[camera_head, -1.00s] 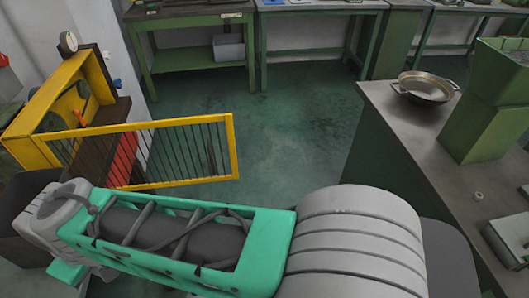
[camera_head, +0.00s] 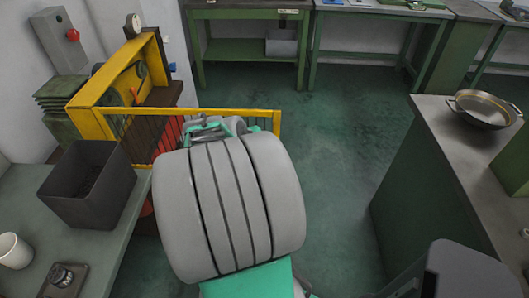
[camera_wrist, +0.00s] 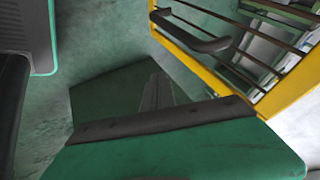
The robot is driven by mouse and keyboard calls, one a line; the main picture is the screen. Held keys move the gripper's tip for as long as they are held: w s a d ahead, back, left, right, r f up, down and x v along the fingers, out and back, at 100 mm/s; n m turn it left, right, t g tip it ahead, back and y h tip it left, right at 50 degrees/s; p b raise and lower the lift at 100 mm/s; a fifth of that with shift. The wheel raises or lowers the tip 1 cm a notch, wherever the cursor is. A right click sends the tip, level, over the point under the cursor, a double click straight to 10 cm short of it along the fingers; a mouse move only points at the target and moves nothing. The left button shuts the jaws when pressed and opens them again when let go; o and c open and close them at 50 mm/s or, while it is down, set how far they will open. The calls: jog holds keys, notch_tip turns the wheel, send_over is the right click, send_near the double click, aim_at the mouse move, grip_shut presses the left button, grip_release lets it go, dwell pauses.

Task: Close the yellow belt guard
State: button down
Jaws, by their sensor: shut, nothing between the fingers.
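The yellow belt guard (camera_head: 278,122) is a yellow frame with dark bars. It stands swung out from the yellow machine housing (camera_head: 88,97), reaching right over the floor. My arm hides much of its lower right part in the head view. In the wrist view the guard's yellow edge (camera_wrist: 210,75) runs down the upper right, with a dark curved handle (camera_wrist: 190,35) on it. My gripper (camera_wrist: 158,90) is shut and empty, left of and below the handle in the picture, apart from it. In the head view my arm hides the gripper.
A bench at left holds a dark bin (camera_head: 88,190), a white cup (camera_head: 14,250) and a small dark device (camera_head: 62,278). A metal-topped counter (camera_head: 440,150) with a pan (camera_head: 482,108) stands at right. Green floor (camera_head: 335,150) between them is clear.

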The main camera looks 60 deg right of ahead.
jog(key=w+d+f+p, duration=0.1)
jog(key=d+f, duration=0.1)
jog(key=d, duration=0.3)
jog(key=shift+w+d+f, duration=0.25)
jog(key=shift+f, duration=0.05)
